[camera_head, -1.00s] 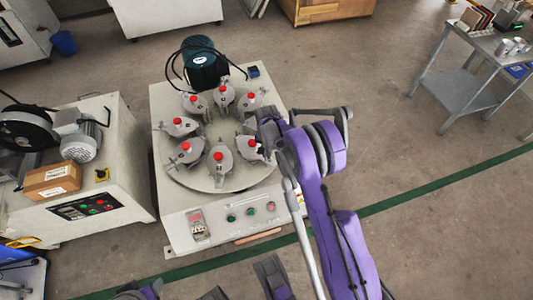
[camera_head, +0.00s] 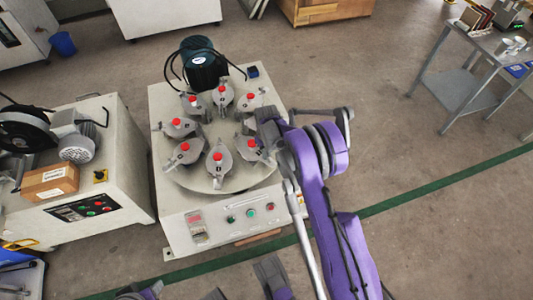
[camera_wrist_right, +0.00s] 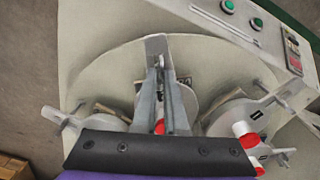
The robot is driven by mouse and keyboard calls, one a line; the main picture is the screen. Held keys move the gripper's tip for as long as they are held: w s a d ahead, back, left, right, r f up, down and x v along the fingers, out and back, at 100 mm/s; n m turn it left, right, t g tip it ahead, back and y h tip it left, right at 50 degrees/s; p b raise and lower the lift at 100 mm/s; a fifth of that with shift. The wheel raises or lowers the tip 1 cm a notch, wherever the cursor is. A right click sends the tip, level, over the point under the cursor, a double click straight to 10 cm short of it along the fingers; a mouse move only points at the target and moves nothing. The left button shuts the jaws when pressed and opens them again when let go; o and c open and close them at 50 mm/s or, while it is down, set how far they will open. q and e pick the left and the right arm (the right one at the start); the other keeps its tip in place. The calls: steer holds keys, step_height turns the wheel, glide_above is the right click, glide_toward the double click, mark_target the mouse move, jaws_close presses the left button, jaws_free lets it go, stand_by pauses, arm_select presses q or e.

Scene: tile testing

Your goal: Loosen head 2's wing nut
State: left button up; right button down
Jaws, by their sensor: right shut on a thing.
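The round turntable (camera_head: 215,187) on the pale machine carries several grey test heads, each with a red knob. My right gripper (camera_head: 262,125) is at the right side of the turntable, beside the head at the right (camera_head: 252,152). In the right wrist view my right gripper (camera_wrist_right: 160,78) is shut, its two long fingers meeting on a small metal part (camera_wrist_right: 157,62) at a head's edge, which looks like a wing nut. The fingers hide much of it and part of the head (camera_wrist_right: 183,100) behind. I cannot read the head numbers.
Neighbouring heads (camera_wrist_right: 235,118) stand close to the fingers on both sides. The machine's front panel (camera_head: 235,218) has buttons and a switch. A dark motor (camera_head: 204,66) with hoses stands at the back. Another machine (camera_head: 85,205) is at the left. Floor at the right is clear up to a grey cart (camera_head: 455,88).

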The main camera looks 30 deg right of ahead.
steer(key=shift+n, duration=1.2)
steer(key=c, duration=1)
jaws_free()
steer(key=shift+o, duration=0.2)
steer(key=shift+r, duration=0.1)
step_height(320, 180, up, 11)
steer(key=p, duration=0.2)
steer(key=shift+p, duration=0.35)
steer(key=shift+f, duration=0.2)
